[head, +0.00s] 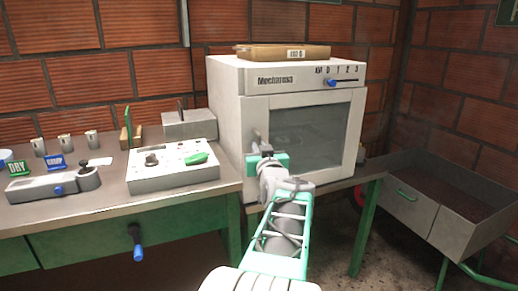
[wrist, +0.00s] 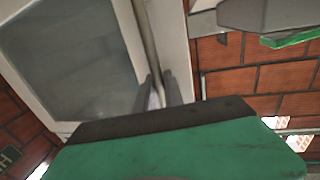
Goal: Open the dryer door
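The dryer (head: 258,125) is a white box marked "Mechanusa" on the bench in the head view. Its door has a dark glass pane (head: 305,135) and looks shut. The pane also shows in the wrist view (wrist: 70,50). A grey upright bar handle (wrist: 147,35) runs along the door edge. My gripper (head: 263,147) is at the door's left side, by the handle. In the wrist view my gripper's fingers (wrist: 162,82) point at the lower end of the handle, which reaches between them. The fingers look apart. Whether they touch the handle is hard to see.
A brown box (head: 283,53) lies on top of the dryer. A moisture meter (head: 172,165) stands on the bench at left. A metal bin (head: 415,205) stands at right. The floor before the dryer is partly clear.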

